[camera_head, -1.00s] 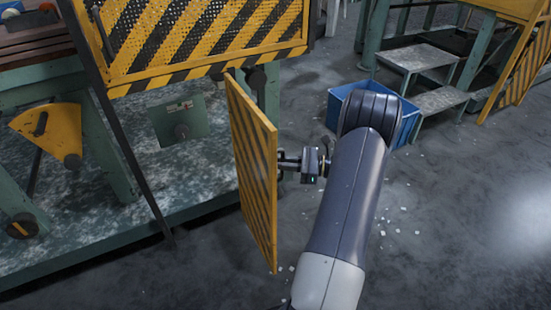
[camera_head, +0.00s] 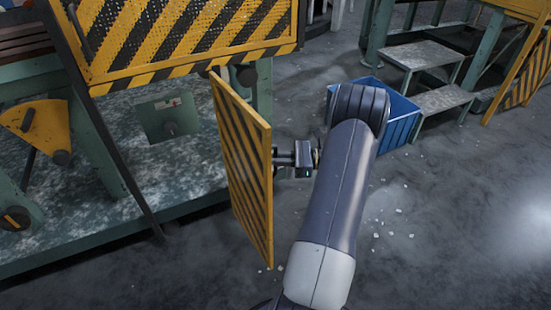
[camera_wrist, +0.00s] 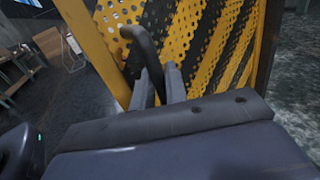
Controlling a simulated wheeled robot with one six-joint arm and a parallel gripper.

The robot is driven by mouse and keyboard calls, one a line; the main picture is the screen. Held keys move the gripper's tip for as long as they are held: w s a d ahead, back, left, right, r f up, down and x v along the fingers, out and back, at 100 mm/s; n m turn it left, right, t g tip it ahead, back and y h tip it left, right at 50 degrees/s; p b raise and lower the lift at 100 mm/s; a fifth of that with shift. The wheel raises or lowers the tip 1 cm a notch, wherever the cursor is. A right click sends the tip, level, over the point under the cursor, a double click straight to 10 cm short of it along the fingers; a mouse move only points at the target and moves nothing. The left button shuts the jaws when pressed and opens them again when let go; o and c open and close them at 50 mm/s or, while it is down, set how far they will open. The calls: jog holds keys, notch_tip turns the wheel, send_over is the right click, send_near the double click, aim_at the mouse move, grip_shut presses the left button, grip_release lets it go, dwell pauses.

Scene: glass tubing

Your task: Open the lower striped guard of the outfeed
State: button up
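The lower striped guard (camera_head: 243,165), a yellow and black panel, stands swung out from the machine below the fixed-looking upper striped panel. Its free edge points towards me and down. My gripper (camera_head: 279,157) is at the right-hand face of the guard. In the wrist view, the guard's perforated striped sheet (camera_wrist: 215,45) fills the upper middle. A dark curved handle (camera_wrist: 146,48) runs down between the two fingers of my gripper (camera_wrist: 160,85), which close against it from both sides. The handle's lower end is hidden by the gripper body.
The upper striped panel (camera_head: 190,35) hangs above on the green machine frame. A dark slanted bar (camera_head: 115,165) stands left of the guard. A blue bin (camera_head: 405,125) and metal steps (camera_head: 430,75) are at the back right. The floor at right is clear except small white bits.

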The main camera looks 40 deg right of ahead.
jog(key=o, duration=0.3)
jog(key=p+v, duration=0.1)
jog(key=v, duration=0.9)
jog(key=shift+s+d, duration=0.25)
jog(key=shift+d, duration=0.05)
jog(key=shift+w+a, duration=0.1)
jog(key=b+x, duration=0.1)
jog(key=x, duration=0.9)
jog(key=shift+w+a, duration=0.1)
jog(key=shift+a, duration=0.05)
jog(key=shift+w+a, duration=0.1)
jog(key=shift+a, duration=0.35)
